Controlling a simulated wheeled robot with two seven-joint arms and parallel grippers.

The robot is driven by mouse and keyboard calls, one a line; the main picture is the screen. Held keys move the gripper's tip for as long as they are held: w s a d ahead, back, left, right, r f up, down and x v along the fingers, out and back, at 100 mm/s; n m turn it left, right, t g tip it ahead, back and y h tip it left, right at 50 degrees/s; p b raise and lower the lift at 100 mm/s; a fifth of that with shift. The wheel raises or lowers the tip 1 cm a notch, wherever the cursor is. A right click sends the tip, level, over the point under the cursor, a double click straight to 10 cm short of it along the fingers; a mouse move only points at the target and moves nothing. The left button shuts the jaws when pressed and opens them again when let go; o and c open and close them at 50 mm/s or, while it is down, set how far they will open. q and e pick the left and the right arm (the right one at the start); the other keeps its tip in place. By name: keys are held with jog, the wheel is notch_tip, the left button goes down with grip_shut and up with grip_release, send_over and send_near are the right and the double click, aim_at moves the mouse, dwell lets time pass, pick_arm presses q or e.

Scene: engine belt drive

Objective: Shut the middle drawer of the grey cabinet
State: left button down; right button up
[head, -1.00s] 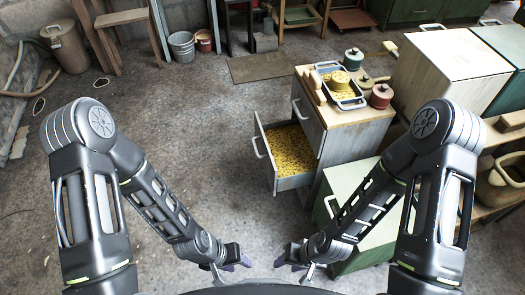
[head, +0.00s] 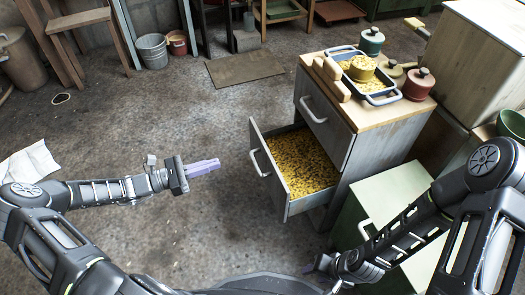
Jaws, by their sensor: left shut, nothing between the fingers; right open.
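The grey cabinet (head: 378,142) stands right of centre with a wooden top. Its open drawer (head: 269,176) sticks out to the left below a shut upper drawer (head: 324,118). The open drawer is filled with small yellow pieces and has a pale bar handle (head: 259,163) on its front. Whatever is below the open drawer is hidden. My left gripper (head: 204,167) is shut and empty, left of the drawer front with a gap between them, pointing right towards it. My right gripper (head: 317,264) is open and low, at the bottom of the view, in front of the cabinet.
On the cabinet top are a tray (head: 382,99) of yellow pieces, a red pot (head: 419,86) and a green pot (head: 371,42). A green cabinet (head: 395,190) stands close at the front right. The floor left of the drawer is clear, with a mat (head: 258,69) behind.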

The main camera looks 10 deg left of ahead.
pick_arm(q)
jog(key=shift+s+r, duration=0.1)
jog(key=shift+d, duration=0.1)
jog(key=b, duration=0.4)
send_near(264, 150)
jog(key=x, duration=0.5)
jog(key=shift+d+r, duration=0.1)
jog(key=shift+d, duration=0.25)
jog(key=shift+w+d+r, duration=0.1)
jog(key=shift+w+d, duration=0.2)
jog(key=shift+d, duration=0.15)
jog(key=shift+d, duration=0.1)
